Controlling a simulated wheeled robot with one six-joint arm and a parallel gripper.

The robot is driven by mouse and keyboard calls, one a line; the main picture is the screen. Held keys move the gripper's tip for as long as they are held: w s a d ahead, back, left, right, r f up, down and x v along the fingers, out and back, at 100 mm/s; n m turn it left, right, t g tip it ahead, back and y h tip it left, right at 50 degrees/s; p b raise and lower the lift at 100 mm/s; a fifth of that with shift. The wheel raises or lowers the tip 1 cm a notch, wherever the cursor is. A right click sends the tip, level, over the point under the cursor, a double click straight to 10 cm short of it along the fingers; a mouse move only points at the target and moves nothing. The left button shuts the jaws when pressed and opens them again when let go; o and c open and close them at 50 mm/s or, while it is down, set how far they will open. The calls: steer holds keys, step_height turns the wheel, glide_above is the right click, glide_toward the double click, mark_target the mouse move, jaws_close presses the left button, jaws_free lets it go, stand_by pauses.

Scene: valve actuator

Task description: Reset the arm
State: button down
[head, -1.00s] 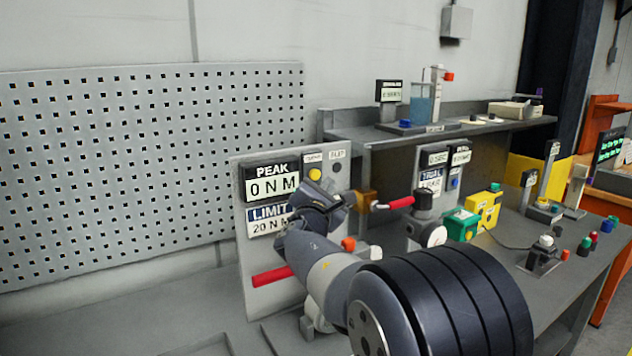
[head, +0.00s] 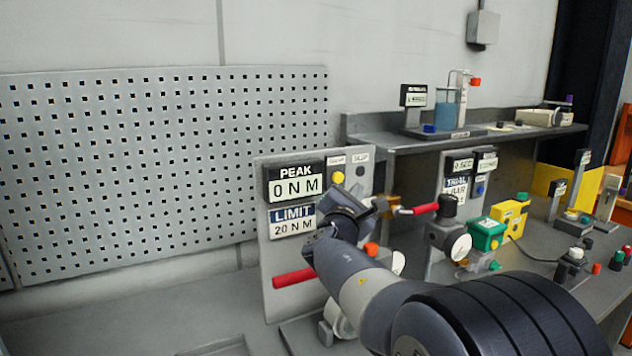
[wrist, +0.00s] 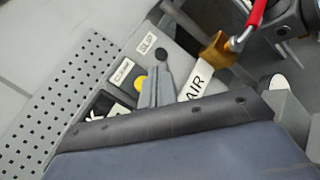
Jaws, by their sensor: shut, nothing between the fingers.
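My gripper (wrist: 158,88) is shut and empty in the wrist view, its fingers close together in front of the grey panel (head: 268,250). In the head view my gripper is at the panel's right side, and its fingertips are hard to make out. The panel carries a PEAK display (head: 295,184) reading 0 N M and a LIMIT display (head: 293,223) reading 20 N M. A yellow button (head: 338,177) sits at its top and also shows in the wrist view (wrist: 139,83), just left of the fingers. A dark round knob (wrist: 161,54) is beside the SLIP label (wrist: 147,43).
A red-handled lever (head: 424,209) stands right of the gripper, by a brass block (wrist: 218,50). A red bar (head: 293,278) juts out low on the panel. Green (head: 487,233) and yellow boxes (head: 509,215) stand further right. The bench (head: 150,320) is mostly clear at left.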

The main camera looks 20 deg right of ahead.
steer(key=w+p, duration=0.1)
steer(key=p, duration=0.2)
steer(key=shift+w+a+r, duration=0.15)
steer(key=shift+w+r, duration=0.15)
steer(key=shift+w, duration=0.05)
steer(key=shift+w+p, duration=0.15)
steer(key=shift+p, duration=0.95)
steer(key=s+d+b, duration=0.1)
steer(key=s+b, duration=0.2)
steer(key=s, duration=0.3)
steer(key=shift+f+b, duration=0.3)
steer(key=shift+w, duration=0.1)
